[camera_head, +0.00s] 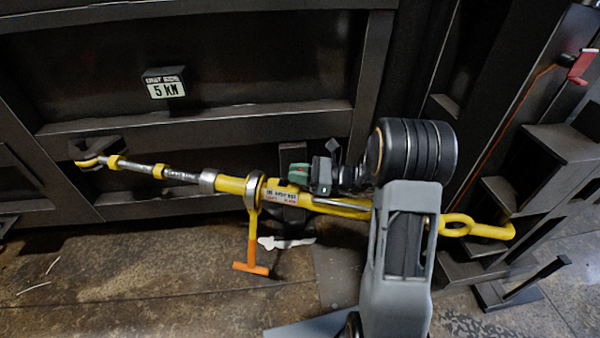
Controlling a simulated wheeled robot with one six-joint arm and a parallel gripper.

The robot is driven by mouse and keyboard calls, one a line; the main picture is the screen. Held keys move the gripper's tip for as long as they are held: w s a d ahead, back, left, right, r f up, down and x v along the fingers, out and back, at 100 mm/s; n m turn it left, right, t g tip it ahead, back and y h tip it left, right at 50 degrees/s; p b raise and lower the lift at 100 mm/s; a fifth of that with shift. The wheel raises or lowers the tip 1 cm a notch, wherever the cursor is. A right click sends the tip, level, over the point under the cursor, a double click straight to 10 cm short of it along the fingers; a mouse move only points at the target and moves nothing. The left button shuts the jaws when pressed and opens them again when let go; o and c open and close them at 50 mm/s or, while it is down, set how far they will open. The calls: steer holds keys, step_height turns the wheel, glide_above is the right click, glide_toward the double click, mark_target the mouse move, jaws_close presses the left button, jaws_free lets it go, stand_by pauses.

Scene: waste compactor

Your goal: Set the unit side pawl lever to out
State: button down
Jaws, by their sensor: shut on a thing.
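A yellow ratchet turnbuckle (230,185) runs across the dark steel wall, tilted slightly down to the right. A yellow handle with an orange crossbar grip (252,268) hangs from its collar. My gripper (311,176) is at the turnbuckle's middle, just right of the collar and against its upper side. It is shut on a small part there, which I take for the pawl lever; the fingers hide most of it. A small green piece (299,177) shows at the fingertips. I cannot tell the lever's setting.
A "5 KN" plate (166,83) is on the wall above. The turnbuckle's left end meets a dark bracket (98,148); a yellow hook (490,231) is at its right end by dark steel steps (547,150). A red handle (580,66) is at upper right. The floor at lower left is mostly clear.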

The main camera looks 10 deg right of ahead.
steer(key=c, duration=1.1)
jaws_free()
steer(key=p+v, duration=0.2)
steer(key=v, duration=1.2)
steer(key=shift+p, duration=0.3)
steer(key=shift+a, duration=0.1)
